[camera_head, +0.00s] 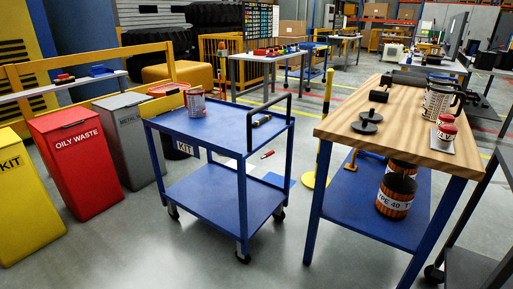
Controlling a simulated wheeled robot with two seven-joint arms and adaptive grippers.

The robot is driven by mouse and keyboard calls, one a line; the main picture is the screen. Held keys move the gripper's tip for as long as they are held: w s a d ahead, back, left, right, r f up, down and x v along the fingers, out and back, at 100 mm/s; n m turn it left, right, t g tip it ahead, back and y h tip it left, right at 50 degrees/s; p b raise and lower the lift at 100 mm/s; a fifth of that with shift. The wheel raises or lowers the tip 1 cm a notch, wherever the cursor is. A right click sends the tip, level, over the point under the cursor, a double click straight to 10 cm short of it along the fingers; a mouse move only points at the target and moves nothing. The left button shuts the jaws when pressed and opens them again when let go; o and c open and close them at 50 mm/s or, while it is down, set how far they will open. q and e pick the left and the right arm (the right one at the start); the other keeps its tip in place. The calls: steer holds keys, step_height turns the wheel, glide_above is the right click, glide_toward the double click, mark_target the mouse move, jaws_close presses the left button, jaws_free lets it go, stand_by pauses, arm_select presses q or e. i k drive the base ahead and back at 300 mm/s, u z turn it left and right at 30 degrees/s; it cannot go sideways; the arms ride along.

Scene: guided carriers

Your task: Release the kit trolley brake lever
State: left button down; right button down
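The blue kit trolley (243,184) stands in the middle of the camera_head view, with two shelves, casters and a small KIT sign (187,149) on its left side. A black push handle (249,128) rises at its right end. A small red piece (267,155) shows behind the right end, between the shelves; I cannot tell whether it is the brake lever or lies on the floor. Neither of my grippers is in view.
A wooden-topped workbench (395,125) with black weights and a striped mug (438,99) stands close on the right. Red (77,165), grey and yellow bins line the left. A yellow post (322,135) stands between trolley and bench. The floor in front of the trolley is clear.

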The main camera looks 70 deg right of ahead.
mark_target(271, 152)
steer(key=z, duration=0.3)
steer(key=i, duration=1.8)
steer(key=z, duration=1.3)
steer(key=i, duration=0.95)
steer(key=z, duration=1.55)
steer(key=i, duration=0.35)
steer(key=z, duration=0.2)
